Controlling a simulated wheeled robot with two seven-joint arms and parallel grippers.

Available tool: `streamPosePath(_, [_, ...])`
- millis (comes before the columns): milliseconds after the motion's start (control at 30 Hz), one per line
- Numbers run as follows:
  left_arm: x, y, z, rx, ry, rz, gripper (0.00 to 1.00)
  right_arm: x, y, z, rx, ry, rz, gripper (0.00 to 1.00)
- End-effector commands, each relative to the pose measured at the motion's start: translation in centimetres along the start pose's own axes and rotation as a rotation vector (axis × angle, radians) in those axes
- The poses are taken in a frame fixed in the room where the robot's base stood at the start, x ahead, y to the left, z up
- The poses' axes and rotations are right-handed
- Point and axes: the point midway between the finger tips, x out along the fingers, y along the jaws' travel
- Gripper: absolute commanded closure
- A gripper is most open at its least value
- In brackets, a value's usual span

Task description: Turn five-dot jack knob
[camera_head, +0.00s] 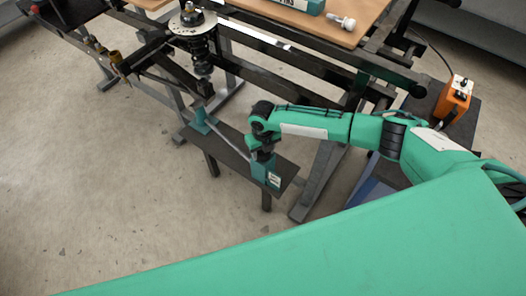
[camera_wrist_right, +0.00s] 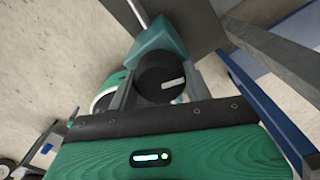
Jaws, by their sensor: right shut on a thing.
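My right gripper (camera_wrist_right: 158,92) is shut on a round black knob (camera_wrist_right: 160,80) with a pale mark on its face, seen in the right wrist view. The knob sits at the end of a teal jack body (camera_wrist_right: 158,40), from which a thin metal rod runs away. In the head view, my right gripper (camera_head: 264,155) points down onto the teal jack block (camera_head: 266,172), which carries a small white label (camera_head: 274,180). The dots on the label are too small to count. The gripper hides the knob in the head view. My left gripper is not in view.
The jack stands on a low dark bench (camera_head: 238,158), with a second teal block (camera_head: 200,121) at its far end. Above are a dark frame and a spring strut (camera_head: 199,48). An orange box (camera_head: 453,101) is at the right. Floor at the left is clear.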

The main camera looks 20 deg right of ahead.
Motion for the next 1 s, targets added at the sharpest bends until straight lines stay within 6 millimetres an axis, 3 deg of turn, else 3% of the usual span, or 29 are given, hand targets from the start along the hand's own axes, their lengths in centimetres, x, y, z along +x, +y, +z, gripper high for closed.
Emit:
streamPosePath(433, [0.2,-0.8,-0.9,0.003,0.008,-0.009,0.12,0.1,0.0,-0.1,-0.271,0.002,0.001,0.73])
streamPosePath(1000, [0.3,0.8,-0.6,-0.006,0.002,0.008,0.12,0.1,0.0,-0.1,-0.33,0.001,0.0,0.73])
